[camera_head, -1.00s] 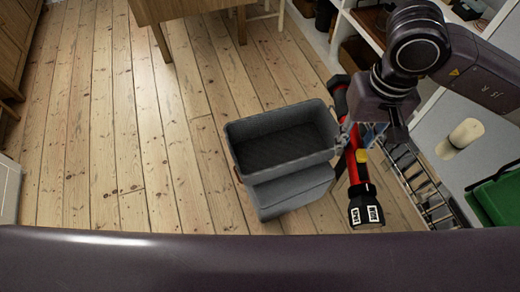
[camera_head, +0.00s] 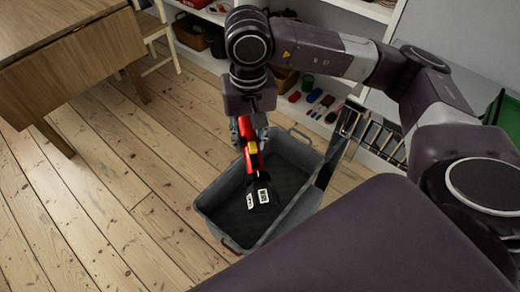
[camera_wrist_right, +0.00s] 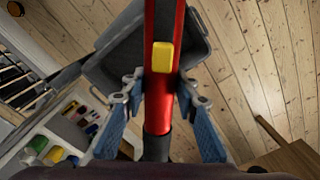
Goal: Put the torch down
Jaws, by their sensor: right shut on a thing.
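The torch (camera_head: 249,153) is red with a yellow button and a black head bearing white labels. My right gripper (camera_head: 244,132) is shut on its red body, and the torch hangs head downwards over a grey open bin (camera_head: 215,196). I cannot tell whether its head touches the bin's floor. In the right wrist view the torch (camera_wrist_right: 161,75) runs between the blue fingers (camera_wrist_right: 160,98), with the bin (camera_wrist_right: 103,77) behind it. My left gripper is not in view.
A wooden table (camera_head: 70,55) and a pale chair (camera_head: 160,35) stand at the upper left. White shelves (camera_head: 320,118) with small coloured items are behind the bin. A dark metal rack (camera_head: 380,135) stands to the right. The floorboards (camera_head: 110,190) left of the bin are clear.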

